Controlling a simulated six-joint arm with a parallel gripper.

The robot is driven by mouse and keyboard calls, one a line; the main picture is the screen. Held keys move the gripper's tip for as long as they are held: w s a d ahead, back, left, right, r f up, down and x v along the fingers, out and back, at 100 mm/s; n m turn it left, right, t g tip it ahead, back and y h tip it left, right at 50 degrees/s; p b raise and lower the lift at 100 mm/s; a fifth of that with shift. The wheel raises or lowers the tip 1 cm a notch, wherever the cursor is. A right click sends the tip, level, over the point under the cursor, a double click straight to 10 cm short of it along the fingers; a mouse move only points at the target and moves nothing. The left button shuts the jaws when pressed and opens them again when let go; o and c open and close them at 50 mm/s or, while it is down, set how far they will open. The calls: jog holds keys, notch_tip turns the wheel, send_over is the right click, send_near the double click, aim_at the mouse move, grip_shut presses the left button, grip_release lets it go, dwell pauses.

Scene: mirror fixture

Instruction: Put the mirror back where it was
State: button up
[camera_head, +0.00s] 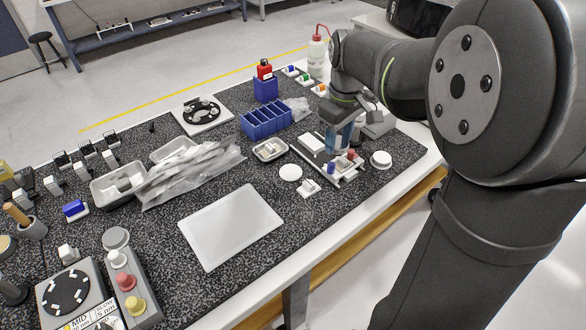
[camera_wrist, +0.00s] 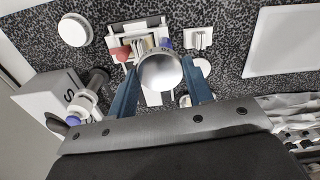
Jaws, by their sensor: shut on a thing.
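My gripper (camera_head: 339,138) is over the right part of the workbench, pointing down with blue fingers. In the wrist view its two fingers (camera_wrist: 159,68) are shut on a round silvery mirror (camera_wrist: 160,73), one finger on each side. The mirror is not clearly visible in the head view. Just beyond it in the wrist view is a white fixture (camera_wrist: 139,39) with a red knob (camera_wrist: 120,53) and a blue knob (camera_wrist: 166,43). The same fixture (camera_head: 347,174) lies below my gripper in the head view. I cannot tell whether the mirror touches the fixture.
A white round disc (camera_head: 381,159) is right of the fixture, another (camera_head: 290,172) left of it. A small white mount (camera_head: 308,188) stands near the front. A metal tray (camera_head: 270,149) and blue bin (camera_head: 265,121) are further left. The light mat (camera_head: 231,226) is clear.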

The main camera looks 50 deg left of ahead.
jog(key=shift+s+d+f, duration=0.15)
jog(key=shift+s, duration=0.2)
send_over(291, 172)
notch_tip(291, 172, down, 7)
jog(key=shift+r, duration=0.1)
jog(key=shift+f, duration=2)
jog(key=o, duration=1.1)
jog(key=shift+f, duration=0.15)
notch_tip(291, 172, up, 12)
jog(key=shift+r, duration=0.2)
